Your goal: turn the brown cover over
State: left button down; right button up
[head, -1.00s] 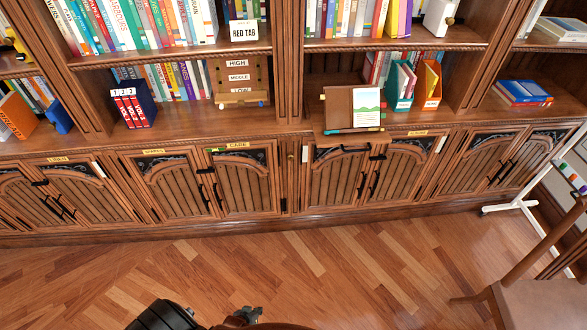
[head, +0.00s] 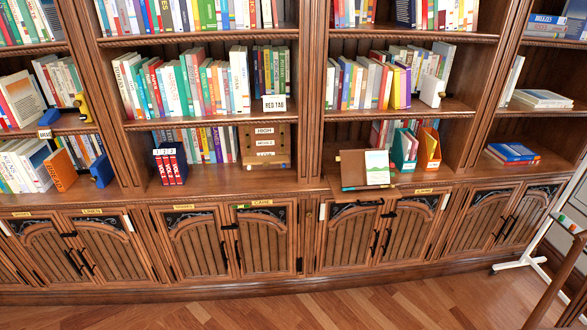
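The brown cover (head: 352,168) appears to be the plain brown rectangular panel on the shelf ledge right of centre. It looks propped up and tilted back, but I cannot tell exactly what supports it.
Teal and orange file holders (head: 404,150) stand just right of the cover. A wooden board with HIGH and LOW labels (head: 265,146) stands to the left. Closed cabinets (head: 347,245) lie below. A white stand (head: 545,245) is at right; floor in front is clear.

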aim_at(351, 170)
jog(key=u, duration=0.1)
jog(key=i, duration=1.25)
jog(key=z, duration=0.75)
